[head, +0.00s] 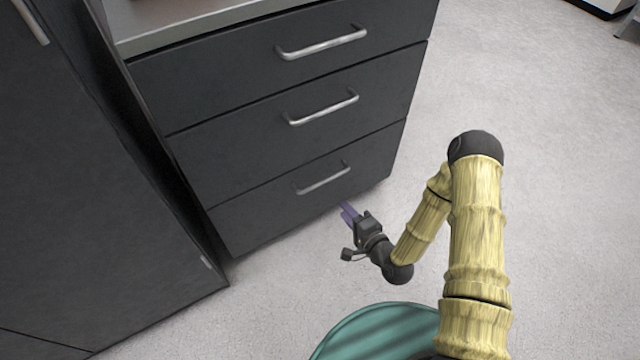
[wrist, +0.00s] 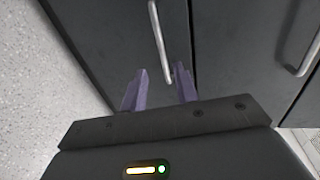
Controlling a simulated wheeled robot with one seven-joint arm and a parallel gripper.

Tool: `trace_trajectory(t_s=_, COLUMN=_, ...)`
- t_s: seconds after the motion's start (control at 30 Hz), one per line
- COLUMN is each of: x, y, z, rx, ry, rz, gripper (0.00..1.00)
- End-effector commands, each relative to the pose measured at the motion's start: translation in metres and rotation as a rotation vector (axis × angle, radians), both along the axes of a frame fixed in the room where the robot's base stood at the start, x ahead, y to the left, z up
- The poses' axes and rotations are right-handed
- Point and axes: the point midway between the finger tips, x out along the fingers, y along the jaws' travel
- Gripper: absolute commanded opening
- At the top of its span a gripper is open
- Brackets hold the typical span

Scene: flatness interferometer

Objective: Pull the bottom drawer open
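The bottom drawer (head: 255,213) is the lowest of three dark drawer fronts in the head view and sits flush with those above it. Its silver bar handle (head: 323,180) runs across the upper right part of the front. In the wrist view the handle (wrist: 158,40) stands nearly upright, beyond and between my fingers. My gripper (head: 347,212) is just below and right of the handle in the head view, its purple fingers pointing toward the drawer. In the wrist view the fingers (wrist: 163,88) are apart with nothing between them. The gripper appears clear of the handle.
The middle drawer (head: 290,140) and top drawer (head: 285,65) are closed, each with a silver handle. A dark cabinet (head: 90,190) stands close at the left. Pale floor (head: 520,90) is open to the right. A teal rounded object (head: 375,330) shows at the bottom.

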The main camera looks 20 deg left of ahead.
Motion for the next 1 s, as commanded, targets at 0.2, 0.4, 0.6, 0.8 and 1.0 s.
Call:
trace_trajectory(t_s=0.2, x=0.025, y=0.030, z=-0.010, rx=0.002, ry=-0.006, rz=0.003, gripper=0.30)
trace_trajectory(t_s=0.4, x=0.048, y=0.056, z=-0.018, rx=0.001, ry=-0.005, rz=0.002, gripper=0.30)
trace_trajectory(t_s=0.6, x=0.070, y=0.082, z=-0.025, rx=0.001, ry=-0.005, rz=0.002, gripper=0.30)
trace_trajectory(t_s=0.8, x=0.089, y=0.104, z=-0.030, rx=0.000, ry=-0.003, rz=0.000, gripper=0.30)
trace_trajectory(t_s=1.0, x=0.095, y=0.111, z=-0.030, rx=0.000, ry=0.000, rz=0.000, gripper=0.30)
